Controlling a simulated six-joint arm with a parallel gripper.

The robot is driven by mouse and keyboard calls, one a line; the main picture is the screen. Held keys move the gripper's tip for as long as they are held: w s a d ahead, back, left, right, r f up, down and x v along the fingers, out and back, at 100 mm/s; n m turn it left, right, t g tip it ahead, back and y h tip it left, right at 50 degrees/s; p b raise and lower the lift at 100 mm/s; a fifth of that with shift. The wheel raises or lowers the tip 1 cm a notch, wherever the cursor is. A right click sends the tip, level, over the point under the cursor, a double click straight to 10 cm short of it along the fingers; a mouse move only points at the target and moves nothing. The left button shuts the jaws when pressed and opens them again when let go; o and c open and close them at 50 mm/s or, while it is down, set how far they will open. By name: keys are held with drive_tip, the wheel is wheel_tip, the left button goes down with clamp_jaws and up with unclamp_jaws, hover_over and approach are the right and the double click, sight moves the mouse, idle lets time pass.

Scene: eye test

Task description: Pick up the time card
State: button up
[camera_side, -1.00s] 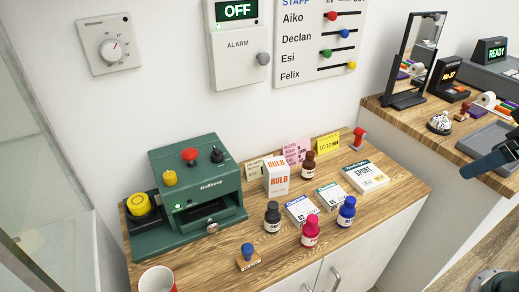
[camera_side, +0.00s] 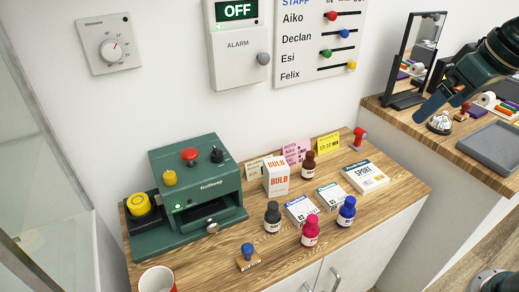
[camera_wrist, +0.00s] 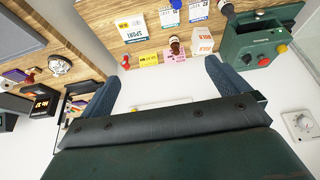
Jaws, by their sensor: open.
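No card is plainly marked as the time card. Small cards stand along the wall at the back of the wooden counter: a pink card (camera_side: 294,150) with writing that seems to include "Aiko", a yellow card (camera_side: 327,144) reading about 10:30, and a cream card (camera_side: 254,169) partly hidden by the BULB box. In the wrist view the pink card (camera_wrist: 174,57) and yellow card (camera_wrist: 148,59) show beyond my fingers. My gripper (camera_side: 428,108) is at the upper right, raised over the right-hand counter, well away from the cards. Its fingers (camera_wrist: 160,88) are spread and empty.
The BULB box (camera_side: 277,179), SPORT box (camera_side: 365,176), several bottles and a red stamp-like item (camera_side: 359,138) crowd around the cards. A green machine (camera_side: 190,190) stands left.

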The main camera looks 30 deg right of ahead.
drive_tip(key=w+d+f+g, duration=0.1)
drive_tip(key=w+d+f, duration=0.15)
drive_tip(key=w, duration=0.85)
drive_tip(key=w+d+f, duration=0.2)
drive_tip(key=w+f, duration=0.1)
drive_tip(key=w, duration=0.7)
drive_tip(key=w+d+f, duration=0.3)
drive_tip(key=w+f, duration=0.4)
drive_tip(key=f, duration=0.1)
drive_tip(key=w+d+f, duration=0.3)
drive_tip(key=w+f, duration=0.3)
drive_tip(key=f, duration=0.3)
drive_tip(key=shift+w+d+f+g, duration=0.3)
drive_tip(key=shift+w+d+g, duration=0.05)
drive_tip(key=shift+g, duration=0.05)
drive_tip(key=shift+f, duration=0.15)
hover_over(329, 142)
drive_tip(key=shift+f, duration=4)
